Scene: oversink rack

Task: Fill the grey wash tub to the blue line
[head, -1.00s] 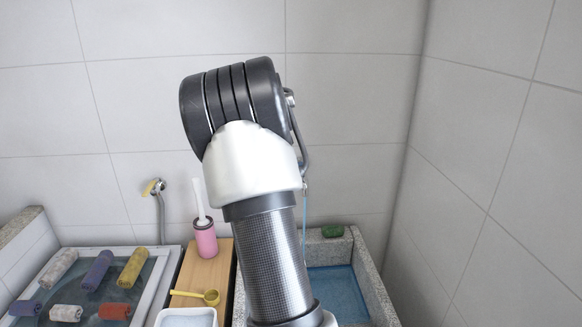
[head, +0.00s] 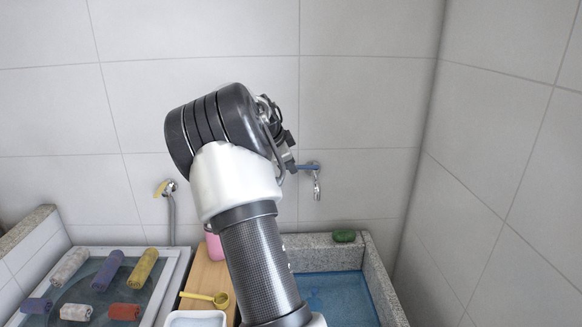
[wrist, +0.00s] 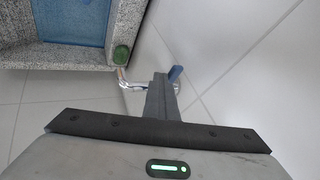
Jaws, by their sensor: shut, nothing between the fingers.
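The grey stone wash tub (head: 312,256) is at the lower right in the head view, with a blue surface of water (head: 338,295) inside. No separate blue line can be made out. The wall tap (head: 316,184) with its blue lever (head: 309,166) is above the tub, and no stream shows below its spout. My gripper (head: 290,164) is shut and empty, close to the left end of the lever; I cannot tell if they touch. In the wrist view, my fingers (wrist: 160,82) partly cover the tap (wrist: 125,82), with the blue lever (wrist: 175,73) beside them.
A green sponge (head: 344,235) sits on the tub's back rim. Left of the tub, a wooden board (head: 206,272) holds a yellow scoop (head: 219,299), a pink holder (head: 214,246) and a white tray (head: 195,318).

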